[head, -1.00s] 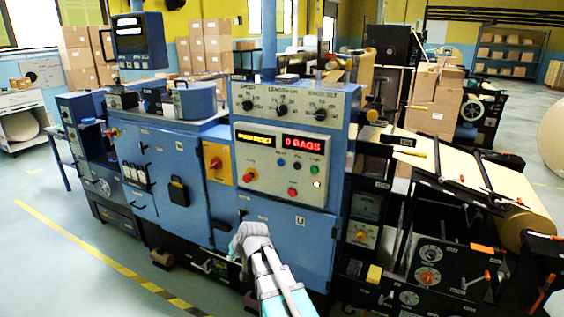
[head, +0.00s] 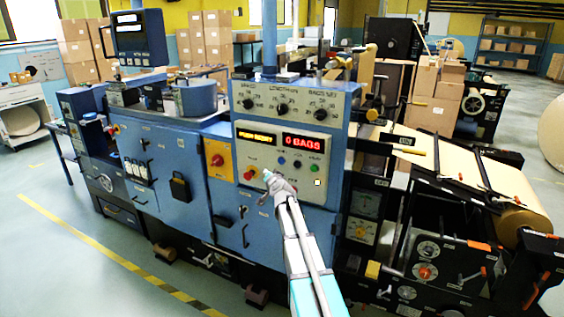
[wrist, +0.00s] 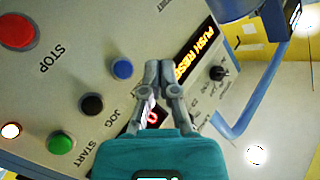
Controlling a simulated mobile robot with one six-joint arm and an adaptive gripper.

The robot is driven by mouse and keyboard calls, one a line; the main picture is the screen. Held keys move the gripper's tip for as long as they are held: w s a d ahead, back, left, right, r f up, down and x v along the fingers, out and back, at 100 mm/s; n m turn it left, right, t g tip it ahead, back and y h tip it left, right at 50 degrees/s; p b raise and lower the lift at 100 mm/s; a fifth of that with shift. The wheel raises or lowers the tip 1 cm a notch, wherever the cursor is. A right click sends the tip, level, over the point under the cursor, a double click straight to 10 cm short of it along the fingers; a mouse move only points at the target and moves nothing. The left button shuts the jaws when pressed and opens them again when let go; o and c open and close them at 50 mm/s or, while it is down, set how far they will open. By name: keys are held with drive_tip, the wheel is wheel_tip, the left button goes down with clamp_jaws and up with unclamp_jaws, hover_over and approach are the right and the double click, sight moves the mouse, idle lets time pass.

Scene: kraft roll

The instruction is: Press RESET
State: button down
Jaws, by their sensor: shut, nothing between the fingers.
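The control panel (head: 258,196) on the blue machine carries a yellow display (head: 255,137) and a red display (head: 302,141) reading "0 BAGS". In the wrist view the yellow display (wrist: 195,50) reads "PUSH RESET". A blue button (head: 281,160), also in the wrist view (wrist: 122,69), sits beside the black JOG button (wrist: 92,104) and green START button (wrist: 60,142). I cannot read the blue button's label. My gripper (head: 267,175) is shut and empty in front of the panel. In the wrist view its fingertips (wrist: 160,64) appear beside the blue button, overlapping the displays; contact cannot be told.
The large red STOP button (wrist: 17,32) is on the same panel. Knobs (head: 282,107) line the upper panel. A red-and-yellow switch (head: 217,160) is further left. Open floor (head: 75,270) lies at lower left.

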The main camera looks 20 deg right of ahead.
sight(279, 163)
drive_tip(key=shift+w+d, duration=0.1)
idle(0.3)
drive_tip(key=shift+w+d, duration=0.9)
drive_tip(key=shift+d, duration=0.2)
drive_tip(key=shift+w+d, duration=0.85)
drive_tip(key=shift+d, duration=0.3)
drive_tip(key=shift+w+d, duration=0.9)
drive_tip(key=shift+d, duration=0.2)
drive_tip(key=shift+w+d, duration=0.45)
drive_tip(key=shift+d, duration=0.25)
idle(0.5)
drive_tip(key=shift+s+a, duration=0.1)
drive_tip(key=shift+a, duration=0.05)
drive_tip(key=shift+s+a, duration=0.45)
drive_tip(key=shift+a, duration=0.1)
idle(0.5)
drive_tip(key=shift+s+a, duration=0.75)
drive_tip(key=shift+a, duration=0.25)
drive_tip(key=shift+s+a, duration=0.75)
drive_tip(key=shift+a, duration=0.2)
